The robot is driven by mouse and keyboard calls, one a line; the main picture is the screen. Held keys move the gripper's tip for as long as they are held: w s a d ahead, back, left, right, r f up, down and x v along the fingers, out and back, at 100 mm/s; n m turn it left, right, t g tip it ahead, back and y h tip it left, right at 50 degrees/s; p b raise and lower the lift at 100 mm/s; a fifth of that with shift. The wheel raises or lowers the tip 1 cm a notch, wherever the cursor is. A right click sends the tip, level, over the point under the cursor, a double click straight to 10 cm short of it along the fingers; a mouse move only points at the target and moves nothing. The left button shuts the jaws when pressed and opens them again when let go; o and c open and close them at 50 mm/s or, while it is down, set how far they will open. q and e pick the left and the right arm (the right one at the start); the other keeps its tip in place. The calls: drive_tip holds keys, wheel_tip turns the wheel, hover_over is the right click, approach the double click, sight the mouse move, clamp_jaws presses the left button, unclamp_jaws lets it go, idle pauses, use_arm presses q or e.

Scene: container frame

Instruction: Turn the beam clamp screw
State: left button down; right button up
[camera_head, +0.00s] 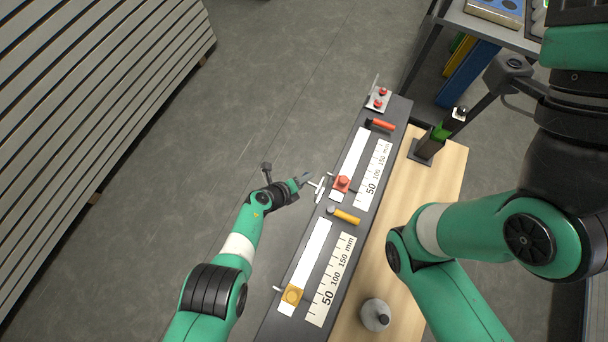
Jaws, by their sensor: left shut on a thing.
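The red beam clamp (342,183) sits on the dark rail, at the upper scale strip. Its pale T-shaped screw handle (318,188) sticks out over the rail's left side. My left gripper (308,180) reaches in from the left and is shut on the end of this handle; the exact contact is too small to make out. A yellow clamp (292,295) with a short pin sits lower on the same rail. My right arm fills the right side of the view, and its fingertips do not show.
The dark rail (266,325) lies along a wooden bench top (400,210). An orange-handled tool (382,125), a yellow-handled tool (345,215) and a grey round weight (375,314) are nearby. A slatted wall (90,100) stands at left; the floor between is clear.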

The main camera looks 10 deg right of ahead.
use_arm(q)
drive_tip(key=shift+s+f+g, duration=0.1)
drive_tip(key=shift+g, duration=0.3)
drive_tip(key=shift+y, duration=0.3)
drive_tip(key=c, duration=0.7)
unclamp_jaws()
drive_tip(key=shift+s, duration=0.15)
